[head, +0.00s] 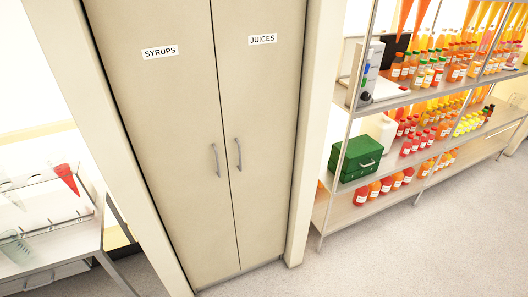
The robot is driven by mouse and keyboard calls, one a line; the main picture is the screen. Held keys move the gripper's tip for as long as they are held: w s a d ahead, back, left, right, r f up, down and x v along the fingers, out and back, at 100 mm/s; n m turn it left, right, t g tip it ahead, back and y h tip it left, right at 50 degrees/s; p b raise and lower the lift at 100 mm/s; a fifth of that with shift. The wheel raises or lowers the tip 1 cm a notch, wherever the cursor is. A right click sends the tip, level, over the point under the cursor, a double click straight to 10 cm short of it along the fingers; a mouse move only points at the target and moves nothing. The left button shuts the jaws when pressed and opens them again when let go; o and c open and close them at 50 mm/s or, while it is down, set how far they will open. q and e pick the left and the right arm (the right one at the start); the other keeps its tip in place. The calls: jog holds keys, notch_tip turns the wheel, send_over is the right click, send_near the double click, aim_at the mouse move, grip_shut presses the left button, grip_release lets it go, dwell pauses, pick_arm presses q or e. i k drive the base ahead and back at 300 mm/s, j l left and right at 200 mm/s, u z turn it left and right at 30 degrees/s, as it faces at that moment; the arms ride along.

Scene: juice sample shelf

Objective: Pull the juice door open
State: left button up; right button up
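A tall beige cabinet stands in the middle of the head view with two doors side by side. The right one is the juice door (264,120), labelled JUICES (262,40). Its grey bar handle (238,154) is upright near the centre seam. The left one is the syrups door (165,130), labelled SYRUPS (160,52), with its own handle (215,160) just left of the seam. Both doors look shut, with only a thin dark seam between them. Neither of my grippers is in view.
A metal shelf unit (385,104) with several juice bottles and a green box (358,158) stands to the right. A table (60,245) with a red cone-shaped item (66,178) is at the left. Grey floor (330,270) is clear in front of the cabinet.

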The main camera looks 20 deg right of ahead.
aim_at(258, 45)
jog(key=i+z, duration=0.1)
jog(key=z, duration=0.85)
